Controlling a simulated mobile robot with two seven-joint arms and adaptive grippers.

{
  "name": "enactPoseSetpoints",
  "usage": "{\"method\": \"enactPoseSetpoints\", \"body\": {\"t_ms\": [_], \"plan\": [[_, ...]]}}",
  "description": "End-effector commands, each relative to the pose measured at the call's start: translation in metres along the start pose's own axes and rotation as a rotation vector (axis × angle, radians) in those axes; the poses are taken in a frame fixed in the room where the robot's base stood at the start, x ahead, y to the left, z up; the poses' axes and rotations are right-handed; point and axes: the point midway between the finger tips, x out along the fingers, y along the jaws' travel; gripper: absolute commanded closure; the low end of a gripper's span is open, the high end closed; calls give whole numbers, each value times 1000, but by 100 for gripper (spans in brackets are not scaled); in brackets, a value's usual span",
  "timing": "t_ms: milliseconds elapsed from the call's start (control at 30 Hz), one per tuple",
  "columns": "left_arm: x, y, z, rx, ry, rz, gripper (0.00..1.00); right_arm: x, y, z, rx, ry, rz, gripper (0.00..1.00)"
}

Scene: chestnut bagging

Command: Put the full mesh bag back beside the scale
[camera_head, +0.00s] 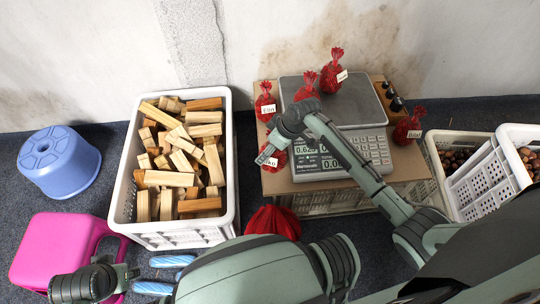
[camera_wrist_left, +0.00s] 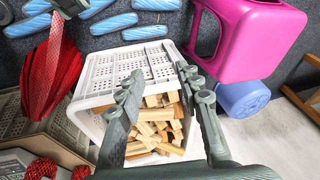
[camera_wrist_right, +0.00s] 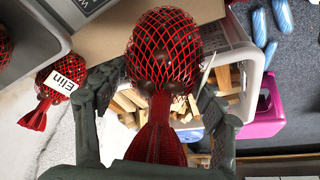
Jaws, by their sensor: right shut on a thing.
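My right gripper (camera_head: 274,152) is at the scale's left front corner, shut on a full red mesh bag (camera_wrist_right: 165,48). The bag's round body shows between the fingers in the right wrist view, with its gathered neck below; the arm partly hides it in the head view. The scale (camera_head: 372,150) has a grey platform and a keypad and stands on a brown board. Whether the held bag touches the board is unclear. My left gripper (camera_wrist_left: 165,110) is open and empty, low at the left by the pink stool.
A red bag labelled Elin (camera_head: 265,106) stands left of the scale; others (camera_head: 332,75) (camera_head: 306,90) are at its platform, and one (camera_head: 408,127) is at its right. A white crate of wood blocks (camera_head: 233,190) stands left. Chestnut crates (camera_head: 480,188) stand right.

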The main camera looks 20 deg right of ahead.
Motion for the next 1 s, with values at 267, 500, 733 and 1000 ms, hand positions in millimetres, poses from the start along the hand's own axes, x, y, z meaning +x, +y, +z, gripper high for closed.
{"method": "enactPoseSetpoints", "body": {"t_ms": [267,500,733,1000], "plan": [[-10,-2,-1,-2,2,-7,65,32,2,13,1,2,0,68],[-21,-4,-7,-2,16,-10,65,37,3,15,0,3,2,68],[-18,-4,0,3,2,-13,65,40,2,17,0,2,2,68],[-18,-5,4,6,-6,-15,65,40,2,18,0,0,1,9]]}}
